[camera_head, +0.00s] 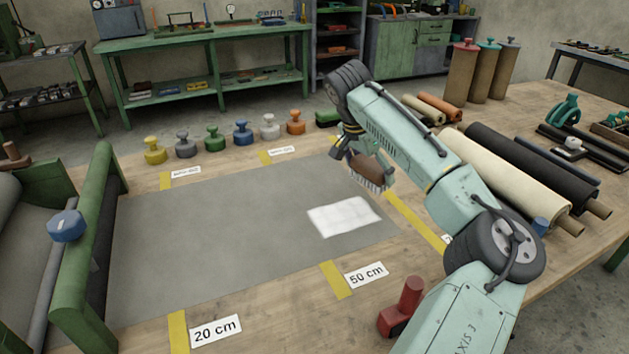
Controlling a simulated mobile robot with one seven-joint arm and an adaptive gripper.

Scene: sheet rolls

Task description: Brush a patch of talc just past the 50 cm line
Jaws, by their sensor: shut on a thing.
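A grey sheet (200,230) lies flat on the wooden table. A white, uneven-edged talc patch (345,216) is on its right part, right of the line between the near 50 cm yellow tape (335,280) and a far yellow tape (265,158). My gripper (354,150) is shut on a brush (368,172) with a brown body and pale bristles pointing down. The brush is just beyond and right of the patch, near the sheet's right end. I cannot tell whether the bristles touch the sheet. My arm hides part of the gripper.
A green roller frame (85,250) stands at the left. Several coloured knobbed weights (212,138) line the far edge. Rolls (510,175) lie at the right. A red tool (402,308) stands near the front. A 20 cm label (215,331) is at front left. The sheet's middle is clear.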

